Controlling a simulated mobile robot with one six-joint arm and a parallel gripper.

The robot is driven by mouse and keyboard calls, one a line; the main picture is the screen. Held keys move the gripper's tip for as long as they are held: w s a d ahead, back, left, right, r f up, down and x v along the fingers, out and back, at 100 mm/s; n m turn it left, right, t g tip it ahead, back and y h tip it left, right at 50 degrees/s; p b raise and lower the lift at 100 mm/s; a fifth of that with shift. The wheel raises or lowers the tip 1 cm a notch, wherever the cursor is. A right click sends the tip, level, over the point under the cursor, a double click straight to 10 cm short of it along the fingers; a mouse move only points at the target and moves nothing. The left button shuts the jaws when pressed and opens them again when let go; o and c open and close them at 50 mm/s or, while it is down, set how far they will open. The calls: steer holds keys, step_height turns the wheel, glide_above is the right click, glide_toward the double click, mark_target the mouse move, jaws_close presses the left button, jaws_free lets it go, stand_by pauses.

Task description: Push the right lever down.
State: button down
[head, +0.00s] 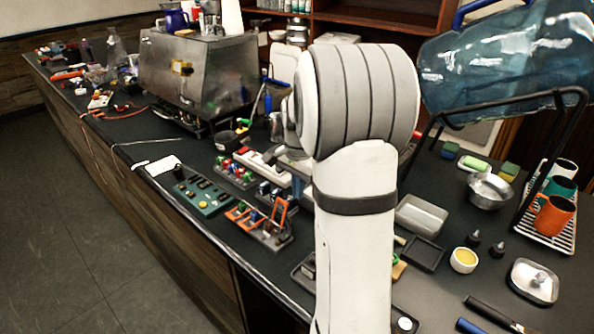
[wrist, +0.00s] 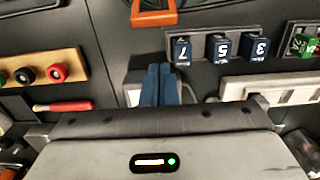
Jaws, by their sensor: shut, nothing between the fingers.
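An orange lever with a frame-like handle (head: 280,215) stands raised at the right of a small grey panel on the counter. A second orange lever (head: 238,211) sits lower at the left of the same panel. In the wrist view, part of an orange handle (wrist: 154,17) shows at the top edge; which lever it belongs to I cannot tell. My gripper (wrist: 158,72) has its blue fingers together and empty, pointing toward the orange handle and apart from it in the picture. In the head view my arm hides most of the gripper.
Numbered blue blocks (wrist: 220,48) on a strip lie right of my fingers in the wrist view; a wooden block with round knobs (wrist: 40,72) lies left. A green board (head: 205,195) sits left of the lever panel. A metal brewer (head: 195,75) stands farther back.

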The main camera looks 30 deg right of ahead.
steer(key=shift+s+a+r+p, duration=0.15)
steer(key=shift+s+a, duration=0.05)
steer(key=shift+a, duration=0.4)
steer(key=shift+s+a+r+p, duration=0.15)
steer(key=shift+s+a+r, duration=0.1)
steer(key=shift+a, duration=0.35)
steer(key=shift+s+a+r+p, duration=0.1)
steer(key=shift+s+a+p, duration=0.1)
steer(key=shift+a, duration=0.4)
steer(key=shift+s+d+h+b, duration=0.15)
steer(key=shift+h+b, duration=0.15)
steer(key=shift+b, duration=0.2)
